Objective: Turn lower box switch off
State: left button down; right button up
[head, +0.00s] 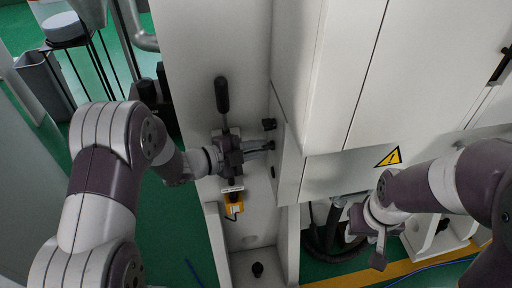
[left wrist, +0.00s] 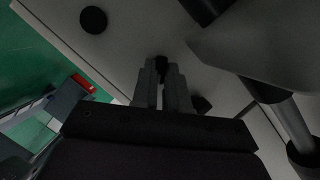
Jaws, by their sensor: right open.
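The white box's side panel (head: 286,158) carries two small black switches, one above the other. The upper switch (head: 269,124) is free. The lower switch (head: 271,146) is at the fingertips of my left gripper (head: 266,148), which reaches in from the left. In the left wrist view the fingers (left wrist: 162,72) close in on both sides of a small black switch (left wrist: 161,65), with no clear gap beside it. Its exact angle is hidden. My right gripper (head: 374,238) is open and empty at the lower right, away from the switches.
A black lever handle (head: 222,95) stands upright behind my left gripper. A yellow device (head: 233,203) is on the panel just below it. Dark hoses (head: 332,240) hang under the box at the right. Green floor shows at left.

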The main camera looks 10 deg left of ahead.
pick_arm(q)
jog(key=shift+n+g+p, duration=0.3)
jog(key=shift+n+p, duration=0.2)
jog(key=shift+p, duration=0.35)
jog(key=c, duration=1.1)
grip_release()
jog(key=shift+c, duration=0.2)
jog(key=shift+a, duration=0.1)
jog(key=v, duration=1.2)
jog(key=shift+s+a, duration=0.15)
jog(key=shift+a, duration=0.1)
